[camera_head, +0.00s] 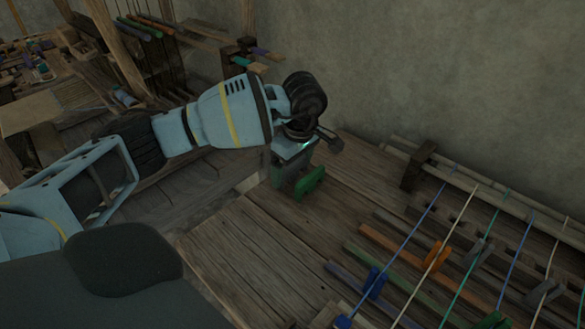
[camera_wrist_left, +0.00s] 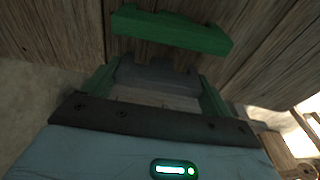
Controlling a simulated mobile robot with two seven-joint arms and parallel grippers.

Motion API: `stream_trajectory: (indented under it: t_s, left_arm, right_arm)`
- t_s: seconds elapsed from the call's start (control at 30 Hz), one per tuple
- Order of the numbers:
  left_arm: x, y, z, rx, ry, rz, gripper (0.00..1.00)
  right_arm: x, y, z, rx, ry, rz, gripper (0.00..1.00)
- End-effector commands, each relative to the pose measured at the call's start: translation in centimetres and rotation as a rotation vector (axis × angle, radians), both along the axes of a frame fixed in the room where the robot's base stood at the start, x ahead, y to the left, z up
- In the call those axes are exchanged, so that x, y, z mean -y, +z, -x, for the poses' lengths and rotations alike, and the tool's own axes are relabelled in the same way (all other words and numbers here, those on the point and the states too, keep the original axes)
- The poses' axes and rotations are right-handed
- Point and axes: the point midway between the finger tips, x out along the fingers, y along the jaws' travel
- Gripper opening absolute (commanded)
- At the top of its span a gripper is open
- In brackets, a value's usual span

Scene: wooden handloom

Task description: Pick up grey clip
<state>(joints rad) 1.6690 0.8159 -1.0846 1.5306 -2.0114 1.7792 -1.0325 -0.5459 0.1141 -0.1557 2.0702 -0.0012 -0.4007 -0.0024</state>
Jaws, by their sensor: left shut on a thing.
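My left gripper (camera_head: 300,180) is low over the wooden boards, left of the threads. In the left wrist view its green-sided fingers (camera_wrist_left: 155,85) stand apart. A grey notched piece (camera_wrist_left: 157,74) fills the space between them; it looks like the grey clip, partly hidden by the gripper. A green bar (camera_wrist_left: 170,30) is just past the fingertips; it also shows in the head view (camera_head: 311,181). I cannot tell whether it touches the grey piece. Other grey clips (camera_head: 475,250) sit among the threads at right. My right gripper is not in view.
Coloured threads with a blue clip (camera_head: 375,284) and an orange clip (camera_head: 437,258) run over slats at right. A dark wooden block (camera_head: 417,167) stands near the wall. Loom posts and cluttered shelves are at the upper left. Bare boards (camera_head: 245,245) lie in front of the gripper.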

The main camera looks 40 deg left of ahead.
Motion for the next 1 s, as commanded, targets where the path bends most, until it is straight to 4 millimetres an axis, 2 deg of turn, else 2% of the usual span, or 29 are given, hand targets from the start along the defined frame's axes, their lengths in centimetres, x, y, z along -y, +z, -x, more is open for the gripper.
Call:
stream_trajectory:
  t_s: [0.53, 0.7, 1.0]
  left_arm:
    - [0.0, 8.7, -0.1, 0.003, 0.001, 0.001, 0.63]
    - [0.0, 9.7, 0.0, 0.001, 0.0, 0.001, 0.63]
    - [0.0, 9.9, 0.0, 0.0, 0.0, 0.001, 0.63]
  right_arm:
    - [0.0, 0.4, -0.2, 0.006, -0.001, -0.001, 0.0]
    - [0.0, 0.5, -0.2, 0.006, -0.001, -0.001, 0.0]
    - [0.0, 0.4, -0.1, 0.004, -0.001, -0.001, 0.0]
